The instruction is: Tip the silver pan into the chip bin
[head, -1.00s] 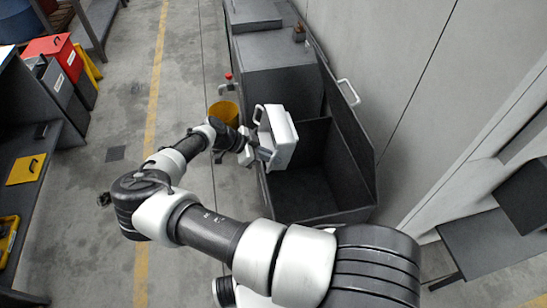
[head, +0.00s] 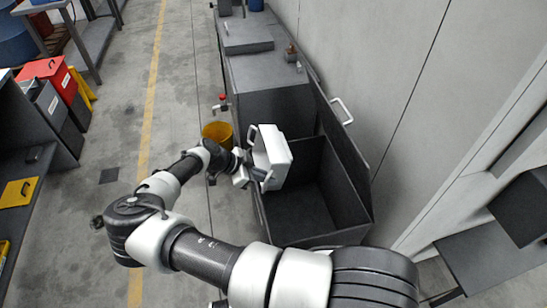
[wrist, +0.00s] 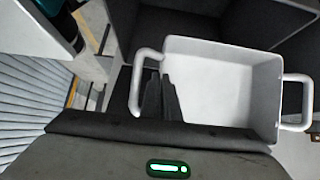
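The silver pan (head: 272,150), a pale rectangular pan with a loop handle at each end, is held up on its side at the left edge of the dark grey open chip bin (head: 352,195). In the wrist view the pan (wrist: 220,85) shows its bare pale inside; I see no chips in it. My gripper (head: 262,180) is at the pan's near end. In the wrist view its dark fingers (wrist: 160,100) are close together at the left handle and seem shut on it. The exact grip is partly hidden.
A dark grey box section (head: 275,100) adjoins the bin's far end. A wall runs close along the right. The floor to the left is open up to the benches.

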